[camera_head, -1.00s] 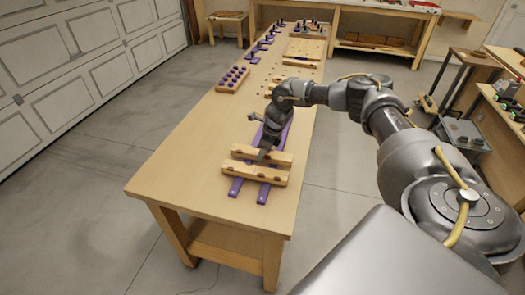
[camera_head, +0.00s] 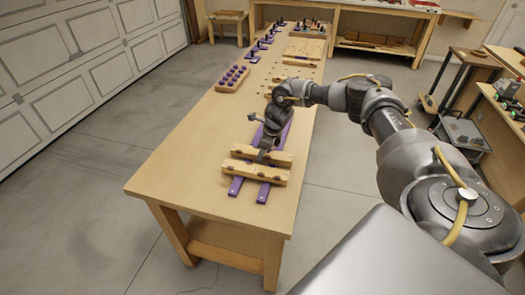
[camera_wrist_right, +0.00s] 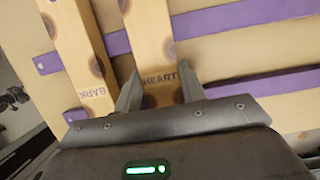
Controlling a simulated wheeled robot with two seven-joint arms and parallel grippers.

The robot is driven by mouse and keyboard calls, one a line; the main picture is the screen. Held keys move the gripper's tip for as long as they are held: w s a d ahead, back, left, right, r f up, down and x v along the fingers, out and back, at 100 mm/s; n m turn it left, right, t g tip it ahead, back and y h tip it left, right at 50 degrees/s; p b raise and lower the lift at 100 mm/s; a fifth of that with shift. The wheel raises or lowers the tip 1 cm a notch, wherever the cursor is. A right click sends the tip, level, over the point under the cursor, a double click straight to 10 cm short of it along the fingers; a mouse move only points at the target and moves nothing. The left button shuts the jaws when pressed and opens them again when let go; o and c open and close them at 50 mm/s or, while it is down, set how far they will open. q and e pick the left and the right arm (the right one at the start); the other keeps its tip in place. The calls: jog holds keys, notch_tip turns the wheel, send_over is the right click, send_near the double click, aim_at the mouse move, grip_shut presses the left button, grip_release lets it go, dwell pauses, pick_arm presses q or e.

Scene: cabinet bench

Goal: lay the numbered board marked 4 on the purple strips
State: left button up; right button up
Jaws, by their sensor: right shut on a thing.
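Two pale wooden boards lie side by side across two parallel purple strips (camera_head: 264,193) at the near end of the bench. My right gripper (camera_head: 261,156) is shut on the far board (camera_head: 281,158), near its middle. In the right wrist view the gripper (camera_wrist_right: 158,92) straddles that board (camera_wrist_right: 150,40), which has "HEART" printed on its face. The near board (camera_head: 250,174) shows beside it in the wrist view, with "BARK" printed on it (camera_wrist_right: 82,50). A gap separates them. No number 4 is readable. My left gripper is not in view.
The wooden bench (camera_head: 180,170) is bare to the left of the strips. A block with several dark purple pegs (camera_head: 232,79) stands farther back. Boards with holes (camera_head: 303,50) and more purple pieces lie toward the far end.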

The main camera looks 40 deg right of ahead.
jog(key=o, duration=1.2)
jog(key=shift+c, duration=0.2)
jog(key=shift+r, duration=0.1)
jog(key=shift+r+p, duration=3.1)
jog(key=shift+r, duration=0.85)
